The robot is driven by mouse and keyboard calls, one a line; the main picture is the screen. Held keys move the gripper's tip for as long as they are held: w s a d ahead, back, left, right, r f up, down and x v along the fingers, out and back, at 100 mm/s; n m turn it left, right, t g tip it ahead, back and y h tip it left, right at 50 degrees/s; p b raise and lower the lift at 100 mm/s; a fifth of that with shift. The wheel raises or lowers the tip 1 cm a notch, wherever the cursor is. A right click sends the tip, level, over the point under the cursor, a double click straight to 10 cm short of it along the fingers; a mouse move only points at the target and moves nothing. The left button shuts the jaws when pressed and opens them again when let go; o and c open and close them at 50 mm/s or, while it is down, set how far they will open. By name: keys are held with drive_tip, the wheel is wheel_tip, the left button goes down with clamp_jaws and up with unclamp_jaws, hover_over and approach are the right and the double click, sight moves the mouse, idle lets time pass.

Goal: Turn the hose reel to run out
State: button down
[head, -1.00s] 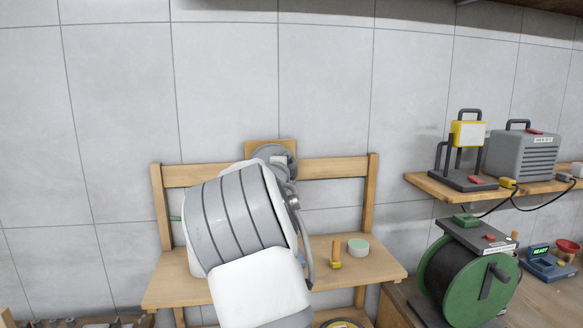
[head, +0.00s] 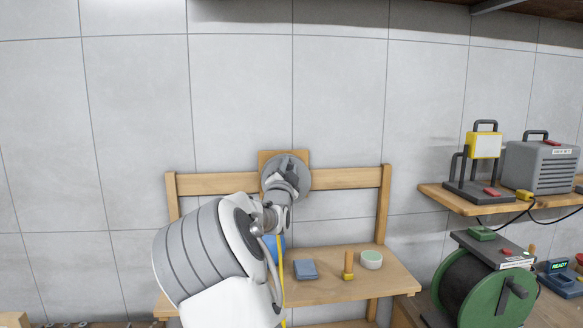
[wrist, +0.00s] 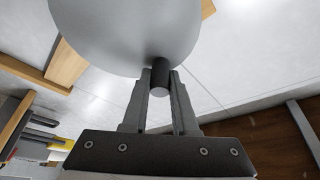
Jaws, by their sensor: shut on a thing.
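The hose reel shows as a grey round disc (head: 303,172) on a square wooden board on the wall, above the bench. In the wrist view its grey face (wrist: 120,30) fills the top. A short dark crank handle (wrist: 159,84) sticks out from the face near its lower edge. My gripper (wrist: 160,97) is shut on this handle, one finger on each side. In the head view my gripper (head: 287,178) is in front of the disc and covers part of it. A yellow strip (head: 282,285), perhaps hose, hangs below, partly hidden by my arm.
The wooden bench (head: 325,290) holds a blue block (head: 305,269), a yellow-based peg (head: 348,266) and a pale green-topped round pot (head: 371,260). At right stand a green drum (head: 488,290) and a shelf with a yellow lamp (head: 484,146) and grey box (head: 541,166).

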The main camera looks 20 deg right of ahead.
drive_tip(key=shift+a+r+n, duration=0.1)
drive_tip(key=shift+r+n, duration=0.1)
drive_tip(key=shift+n, duration=0.1)
drive_tip(key=c, duration=0.7)
unclamp_jaws()
drive_tip(key=shift+f, duration=0.1)
drive_tip(key=shift+s+a+f, duration=0.1)
drive_tip(key=shift+f, duration=0.05)
drive_tip(key=b+v, duration=0.2)
drive_tip(key=v, duration=1.5)
drive_tip(key=shift+s+d, duration=0.1)
drive_tip(key=shift+d, duration=0.1)
